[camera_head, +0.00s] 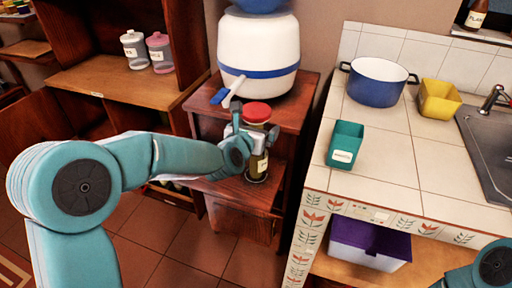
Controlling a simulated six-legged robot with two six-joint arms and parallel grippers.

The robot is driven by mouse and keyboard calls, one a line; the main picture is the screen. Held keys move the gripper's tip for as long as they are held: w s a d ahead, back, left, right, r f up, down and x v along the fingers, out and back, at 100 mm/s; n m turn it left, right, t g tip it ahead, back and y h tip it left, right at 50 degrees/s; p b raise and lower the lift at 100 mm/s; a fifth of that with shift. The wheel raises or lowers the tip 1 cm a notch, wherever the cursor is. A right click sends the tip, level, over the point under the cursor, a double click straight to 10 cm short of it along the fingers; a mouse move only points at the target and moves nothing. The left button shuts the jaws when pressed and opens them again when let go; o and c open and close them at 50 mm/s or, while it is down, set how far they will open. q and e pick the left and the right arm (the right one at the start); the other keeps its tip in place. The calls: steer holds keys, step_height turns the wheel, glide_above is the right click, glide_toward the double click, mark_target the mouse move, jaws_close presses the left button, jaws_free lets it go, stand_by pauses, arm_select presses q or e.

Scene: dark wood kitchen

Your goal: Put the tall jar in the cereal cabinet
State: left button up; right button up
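A tall jar with a red lid (257,112) and a yellowish-brown body (259,166) is upright at the small wooden stand, in front of its lower shelf. My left gripper (254,139) is at the jar's upper part, just below the lid, with fingers around it. The gripper hides part of the jar, and I cannot tell whether the fingers press on it. A wooden cabinet (118,84) stands open at the left; I cannot read any label naming it the cereal cabinet. My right gripper is out of view; only part of that arm shows at bottom right.
A white jar (134,49) and a pink jar (160,53) stand on the cabinet's shelf, with free room to their left. A white-blue water container (258,48) tops the wooden stand (297,112). The tiled counter (385,195) holds a blue pot (377,84), teal bin (345,145) and yellow bin (438,99).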

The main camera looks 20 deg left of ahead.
arm_select(q)
steer(key=c, duration=1.4)
steer(key=shift+r, duration=0.1)
steer(key=shift+c, duration=0.9)
